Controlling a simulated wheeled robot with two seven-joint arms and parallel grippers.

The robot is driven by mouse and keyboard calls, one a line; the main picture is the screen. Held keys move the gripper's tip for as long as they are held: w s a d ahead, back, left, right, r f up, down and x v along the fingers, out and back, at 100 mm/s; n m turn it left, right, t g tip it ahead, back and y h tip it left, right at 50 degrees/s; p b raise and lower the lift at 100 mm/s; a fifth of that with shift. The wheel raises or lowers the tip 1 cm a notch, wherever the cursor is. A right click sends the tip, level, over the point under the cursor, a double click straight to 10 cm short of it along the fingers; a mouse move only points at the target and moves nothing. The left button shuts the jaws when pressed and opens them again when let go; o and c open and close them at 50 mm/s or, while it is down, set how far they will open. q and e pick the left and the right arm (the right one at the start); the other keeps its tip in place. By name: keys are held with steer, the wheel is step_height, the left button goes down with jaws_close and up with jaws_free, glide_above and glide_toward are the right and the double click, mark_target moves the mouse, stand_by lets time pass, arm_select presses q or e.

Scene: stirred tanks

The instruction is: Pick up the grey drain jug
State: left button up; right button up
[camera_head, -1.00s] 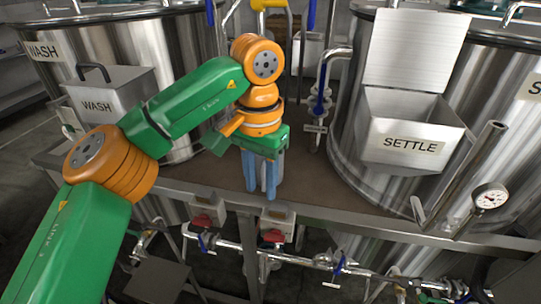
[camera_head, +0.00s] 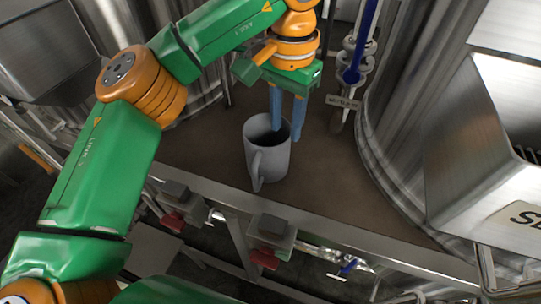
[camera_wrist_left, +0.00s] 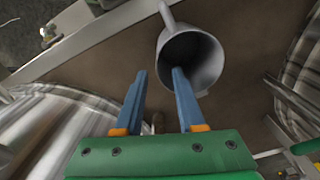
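The grey drain jug (camera_head: 270,166) stands upright on the brown deck (camera_head: 335,195), with its handle towards the front edge. My left gripper (camera_head: 287,132) is open and points down at the jug's far right side. In the head view one blue finger overlaps the mouth and the other is to the right of the rim. The left wrist view shows the jug (camera_wrist_left: 206,80) with its dark mouth facing the camera; one finger of the left gripper (camera_wrist_left: 158,70) overlaps the mouth and the other is outside it. Contact cannot be told. My right gripper is not in view.
A steel tank (camera_head: 395,120) with an open steel box (camera_head: 470,150) stands right of the jug. A valve pipe (camera_head: 352,75) is behind it on the right. Another tank is at the left. Red-handled valves (camera_head: 268,240) lie below the deck's front edge. The deck right of the jug is clear.

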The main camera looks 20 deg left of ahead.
mark_target(284, 141)
arm_select(q)
steer(key=f+b, duration=0.2)
steer(key=f, duration=0.1)
steer(key=shift+s+f, duration=0.3)
steer(key=shift+s, duration=0.05)
steer(key=shift+f, duration=0.35)
steer(key=f, duration=0.1)
steer(key=f+p, duration=0.1)
steer(key=f, duration=0.3)
steer(key=shift+s+a+f, duration=0.15)
steer(key=shift+s+a, duration=0.05)
steer(key=shift+s, duration=0.05)
steer(key=shift+f, duration=0.45)
jaws_close()
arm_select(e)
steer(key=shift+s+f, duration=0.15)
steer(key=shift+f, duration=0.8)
